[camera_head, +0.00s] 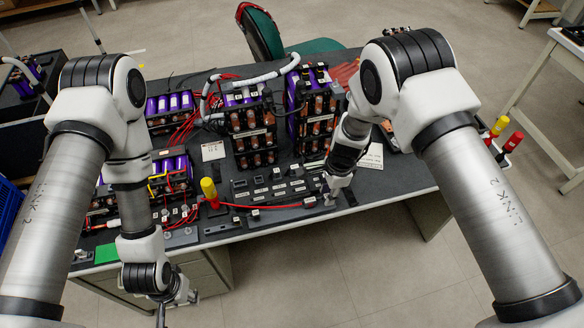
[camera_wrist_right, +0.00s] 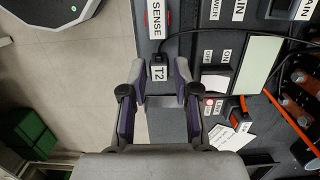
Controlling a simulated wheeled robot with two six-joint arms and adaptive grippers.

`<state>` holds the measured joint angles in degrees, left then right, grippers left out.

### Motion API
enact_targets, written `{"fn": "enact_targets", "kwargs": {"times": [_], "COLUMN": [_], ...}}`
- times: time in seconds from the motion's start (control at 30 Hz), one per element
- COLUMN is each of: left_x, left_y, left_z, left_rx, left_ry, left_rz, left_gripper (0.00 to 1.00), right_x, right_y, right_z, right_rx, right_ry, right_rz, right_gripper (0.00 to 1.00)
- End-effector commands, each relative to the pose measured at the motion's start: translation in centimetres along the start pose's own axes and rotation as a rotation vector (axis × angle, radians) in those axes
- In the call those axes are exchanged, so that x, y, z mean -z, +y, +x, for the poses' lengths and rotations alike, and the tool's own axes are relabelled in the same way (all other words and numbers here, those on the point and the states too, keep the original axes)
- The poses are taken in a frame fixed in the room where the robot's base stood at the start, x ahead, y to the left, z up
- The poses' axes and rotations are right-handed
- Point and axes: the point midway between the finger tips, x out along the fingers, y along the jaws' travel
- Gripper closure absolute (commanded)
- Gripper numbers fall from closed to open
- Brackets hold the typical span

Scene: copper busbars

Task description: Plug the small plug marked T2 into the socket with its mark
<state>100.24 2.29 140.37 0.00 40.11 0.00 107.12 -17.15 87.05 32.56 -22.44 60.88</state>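In the right wrist view a small black plug (camera_wrist_right: 158,59) with a white T2 label (camera_wrist_right: 159,73) and a thin black cable lies at the edge of the dark table. My right gripper (camera_wrist_right: 160,84) is open, with its fingertips on either side of the plug and gaps showing on both sides. In the head view my right gripper (camera_head: 339,184) is low over the table's front right part. My left gripper (camera_head: 163,310) hangs in front of the table's front edge; its fingers are too small to judge. A board of labelled sockets (camera_head: 270,188) lies mid-table; its marks are unreadable there.
A red SENSE connector (camera_wrist_right: 156,22) lies just beyond the plug. A red cable (camera_head: 245,206) runs along the front, near a yellow-topped connector (camera_head: 209,190). Battery and copper busbar stacks (camera_head: 250,130) stand behind the sockets. A white card (camera_head: 370,157) lies to the right.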

Motion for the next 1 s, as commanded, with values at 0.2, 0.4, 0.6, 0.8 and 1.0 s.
{"fn": "enact_targets", "kwargs": {"times": [0.2,0.4,0.6,0.8,1.0], "left_x": [0.0,0.0,0.0,0.0,0.0], "left_y": [0.0,0.0,0.0,0.0,0.0], "left_z": [0.0,0.0,-0.7,-2.7,-3.1], "left_rx": [0.000,0.000,0.000,0.000,0.000], "left_ry": [0.000,0.000,0.000,0.000,0.000], "left_rz": [0.000,0.000,0.000,0.000,0.000], "left_gripper": [0.60,0.60,0.60,0.60,0.60], "right_x": [0.0,0.0,-0.1,-0.4,-0.5], "right_y": [0.0,0.0,0.0,0.0,0.0], "right_z": [0.0,0.0,-0.9,-3.4,-4.0], "right_rx": [0.000,0.000,0.001,0.001,0.000], "right_ry": [0.000,0.000,0.000,0.000,0.000], "right_rz": [0.000,0.000,0.000,0.000,0.001], "right_gripper": [0.70,1.00,1.00,1.00,1.00]}}
